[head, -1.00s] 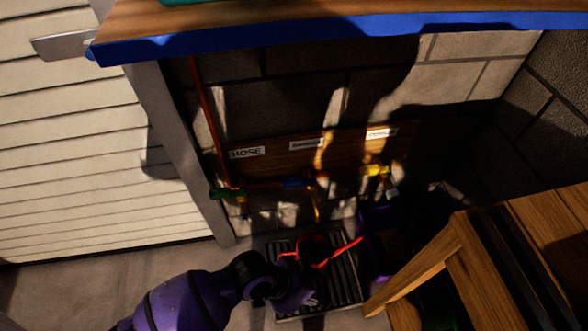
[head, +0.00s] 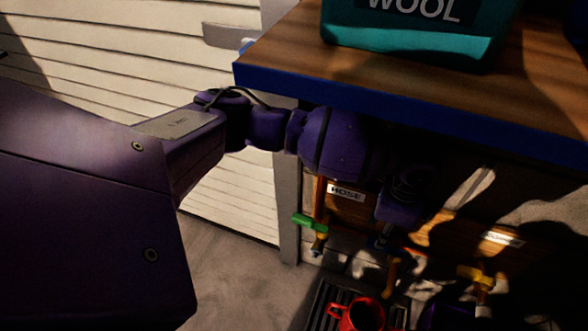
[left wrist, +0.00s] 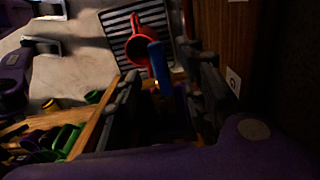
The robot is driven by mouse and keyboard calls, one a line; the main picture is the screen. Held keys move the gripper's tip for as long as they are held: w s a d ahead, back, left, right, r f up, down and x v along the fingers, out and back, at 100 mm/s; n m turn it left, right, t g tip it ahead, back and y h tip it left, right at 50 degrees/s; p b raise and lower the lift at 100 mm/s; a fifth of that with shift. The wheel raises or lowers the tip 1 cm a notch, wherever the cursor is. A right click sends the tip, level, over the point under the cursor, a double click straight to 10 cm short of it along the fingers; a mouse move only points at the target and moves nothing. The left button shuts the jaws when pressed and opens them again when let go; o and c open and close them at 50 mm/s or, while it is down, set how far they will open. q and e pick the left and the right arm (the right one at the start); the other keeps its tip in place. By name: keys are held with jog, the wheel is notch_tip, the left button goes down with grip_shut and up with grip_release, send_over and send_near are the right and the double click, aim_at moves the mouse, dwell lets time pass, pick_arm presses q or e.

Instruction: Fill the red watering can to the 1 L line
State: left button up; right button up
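The red watering can (head: 362,314) stands on the slatted drain grate (head: 322,297) at the bottom of the head view; it also shows in the left wrist view (left wrist: 140,46). Its level marks cannot be made out, and no water stream is visible. A blue tap lever (left wrist: 158,66) lies between the fingers of my left gripper (left wrist: 162,76), which is open around it with gaps showing. In the head view my left gripper (head: 385,228) is under the bench, dark and partly hidden. My right gripper is not in view.
A green-handled tap (head: 310,222) sits under the HOSE label (head: 346,192). A yellow-handled tap (head: 476,276) is to the right. The blue-edged bench (head: 400,110) overhangs my arm and carries a teal WOOL container (head: 415,30). Wooden pieces (left wrist: 95,122) show in the wrist view.

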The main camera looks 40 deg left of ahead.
aim_at(386, 247)
pick_arm(q)
notch_tip(386, 247, down, 4)
jog(key=shift+s+b, duration=0.1)
jog(key=shift+b, duration=0.3)
jog(key=shift+f, duration=0.25)
grip_shut()
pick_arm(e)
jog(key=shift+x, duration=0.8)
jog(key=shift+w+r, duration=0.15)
